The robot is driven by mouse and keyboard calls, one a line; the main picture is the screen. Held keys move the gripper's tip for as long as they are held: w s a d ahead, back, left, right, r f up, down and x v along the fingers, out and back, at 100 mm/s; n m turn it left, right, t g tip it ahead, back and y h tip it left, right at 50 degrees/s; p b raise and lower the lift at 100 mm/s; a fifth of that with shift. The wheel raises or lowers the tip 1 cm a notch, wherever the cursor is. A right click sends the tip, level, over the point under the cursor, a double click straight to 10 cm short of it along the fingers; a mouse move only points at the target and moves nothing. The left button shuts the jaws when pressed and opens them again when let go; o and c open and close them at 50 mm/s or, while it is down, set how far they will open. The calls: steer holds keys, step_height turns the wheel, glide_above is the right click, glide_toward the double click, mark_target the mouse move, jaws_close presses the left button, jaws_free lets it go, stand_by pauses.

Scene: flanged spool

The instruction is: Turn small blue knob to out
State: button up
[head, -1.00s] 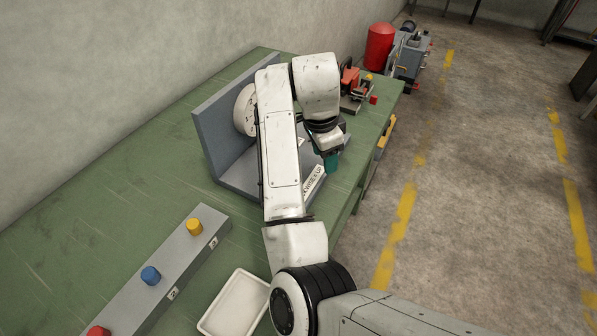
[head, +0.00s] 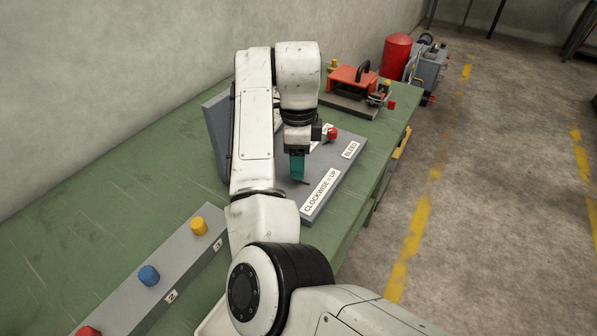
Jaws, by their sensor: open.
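My gripper (head: 298,178), with teal fingers, points down over the grey base plate of the L-shaped panel (head: 322,197). Its jaws are open, and no object shows between them. The front of the plate carries a "CLOCKWISE = UP" label. No blue knob shows on this panel; my arm and gripper cover part of it. The only blue knob-like piece in view is a blue cap (head: 149,275) on the grey strip at lower left, well away from my gripper. It stands between a yellow cap (head: 199,226) and a red one (head: 88,331).
A red knob (head: 333,133) and a "BLEED" label (head: 350,150) are right of my gripper. A red-topped fixture (head: 352,78) stands behind on the green bench (head: 95,210). A red tank (head: 397,52) is beyond the bench. The floor at right is open.

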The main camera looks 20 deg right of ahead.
steer(key=shift+f, duration=1.75)
steer(key=shift+c, duration=0.4)
jaws_close()
